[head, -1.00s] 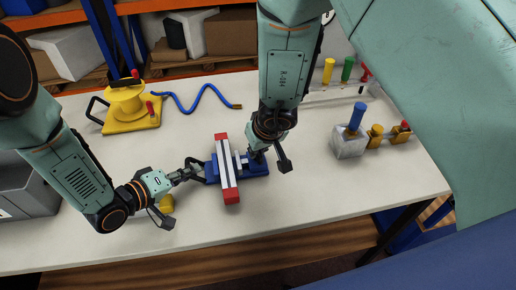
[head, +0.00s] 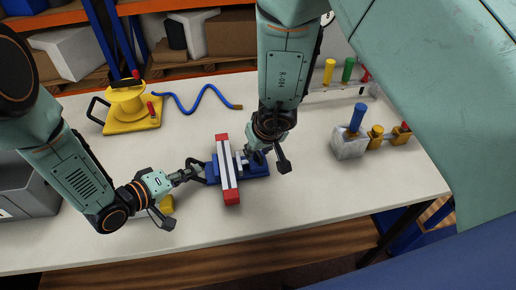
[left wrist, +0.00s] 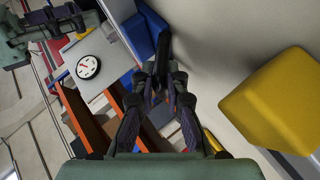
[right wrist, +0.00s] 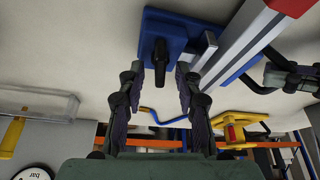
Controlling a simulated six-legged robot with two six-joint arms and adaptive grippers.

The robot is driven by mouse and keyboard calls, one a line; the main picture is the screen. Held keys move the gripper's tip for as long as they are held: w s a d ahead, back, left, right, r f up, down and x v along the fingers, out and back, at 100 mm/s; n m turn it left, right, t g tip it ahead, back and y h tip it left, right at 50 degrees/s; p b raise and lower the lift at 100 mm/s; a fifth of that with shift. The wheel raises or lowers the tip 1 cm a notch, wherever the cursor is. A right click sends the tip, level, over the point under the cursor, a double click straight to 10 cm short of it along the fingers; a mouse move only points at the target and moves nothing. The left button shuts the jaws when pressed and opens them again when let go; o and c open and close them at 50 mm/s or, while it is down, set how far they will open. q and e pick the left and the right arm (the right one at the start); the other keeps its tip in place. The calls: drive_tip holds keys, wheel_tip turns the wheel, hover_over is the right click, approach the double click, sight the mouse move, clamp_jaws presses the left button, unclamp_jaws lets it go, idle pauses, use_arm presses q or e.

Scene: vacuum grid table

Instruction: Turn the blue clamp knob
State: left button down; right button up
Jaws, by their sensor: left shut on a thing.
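The blue clamp (head: 257,169) lies near the middle of the table, with a light bar with red ends (head: 227,170) across it. My left gripper (head: 194,168) is at the clamp's left side. In the left wrist view, its fingers (left wrist: 160,75) are shut on a black handle (left wrist: 163,48) beside the blue body. My right gripper (head: 253,158) is over the clamp's right part, pointing down. In the right wrist view, its fingers (right wrist: 160,88) are apart. A black knob (right wrist: 160,58) on the blue plate shows in line with the gap between them, apparently untouched.
A yellow block (left wrist: 275,100) lies close to my left gripper. A yellow reel (head: 125,103) and a blue hose (head: 190,105) lie at the back left. A grey block with a blue cylinder (head: 350,143) stands to the right. The table front is clear.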

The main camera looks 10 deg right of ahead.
drive_tip(key=n+y, duration=0.1)
drive_tip(key=n, duration=0.2)
drive_tip(key=shift+d+n+g, duration=0.1)
drive_tip(key=shift+n+g, duration=0.2)
drive_tip(key=n, duration=0.2)
drive_tip(key=n+g+y, duration=0.1)
drive_tip(key=n, duration=0.1)
drive_tip(key=shift+w+d+y, duration=0.1)
drive_tip(key=shift+y, duration=0.2)
drive_tip(key=n+g+y, duration=0.1)
drive_tip(key=n, duration=0.3)
drive_tip(key=shift+w+n, duration=0.1)
drive_tip(key=shift+n, duration=0.2)
drive_tip(key=n+g, duration=0.1)
drive_tip(key=n, duration=0.2)
drive_tip(key=shift+w+g, duration=0.1)
drive_tip(key=shift+g, duration=0.2)
drive_tip(key=d+r+m, duration=0.2)
drive_tip(key=d+r, duration=0.2)
drive_tip(key=r, duration=0.7)
drive_tip(key=shift+d+m, duration=0.4)
